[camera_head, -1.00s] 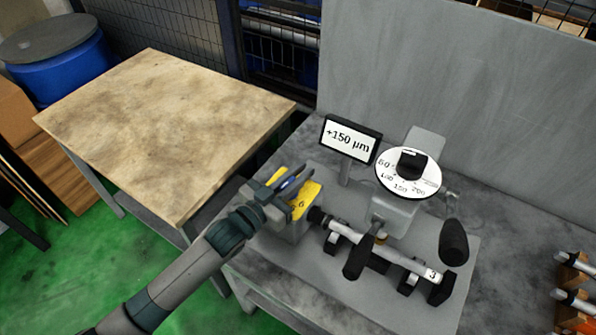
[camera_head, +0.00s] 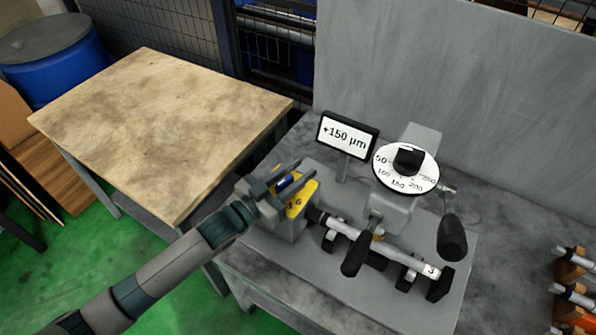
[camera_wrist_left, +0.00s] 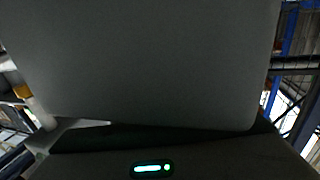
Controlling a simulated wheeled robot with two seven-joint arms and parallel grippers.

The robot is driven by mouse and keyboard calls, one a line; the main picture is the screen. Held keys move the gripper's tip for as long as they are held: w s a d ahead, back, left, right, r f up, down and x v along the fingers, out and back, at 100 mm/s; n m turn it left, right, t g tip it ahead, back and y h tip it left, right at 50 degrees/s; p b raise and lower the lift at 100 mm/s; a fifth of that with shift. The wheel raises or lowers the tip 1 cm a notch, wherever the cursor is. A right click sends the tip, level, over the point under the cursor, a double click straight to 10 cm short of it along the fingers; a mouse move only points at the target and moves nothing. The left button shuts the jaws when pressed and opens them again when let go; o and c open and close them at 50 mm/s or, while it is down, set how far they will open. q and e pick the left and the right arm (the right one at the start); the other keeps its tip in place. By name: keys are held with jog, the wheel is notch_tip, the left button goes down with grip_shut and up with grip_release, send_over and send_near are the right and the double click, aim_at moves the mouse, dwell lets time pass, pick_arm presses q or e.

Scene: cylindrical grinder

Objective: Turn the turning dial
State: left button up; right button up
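The turning dial (camera_head: 400,184) is a white round disc with numbers and a black knob (camera_head: 408,159) on top, mounted on the grey machine in the head view. My left gripper (camera_head: 305,170) is left of the dial and apart from it, over a yellow-topped block (camera_head: 299,207). Its two fingers look parted, with nothing visible held between them. A display (camera_head: 346,136) behind reads +150 µm. The left wrist view shows mostly a large plain grey surface close up; the dial is not recognisable there. My right gripper is not in view.
Below the dial a metal shaft (camera_head: 390,251) lies across black supports. Black handles stick up at the front (camera_head: 355,255) and right (camera_head: 453,238). A grey panel (camera_head: 450,90) stands behind. Several shafts in a rack (camera_head: 572,290) are at far right. A wooden-topped table (camera_head: 160,120) is clear.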

pick_arm(q)
jog(key=shift+s+a+f, duration=0.1)
jog(key=shift+s+a, duration=0.25)
jog(key=shift+a, duration=0.05)
jog(key=b+v, duration=0.5)
jog(key=v, duration=1.1)
jog(key=shift+s, duration=0.15)
jog(key=shift+a, duration=0.1)
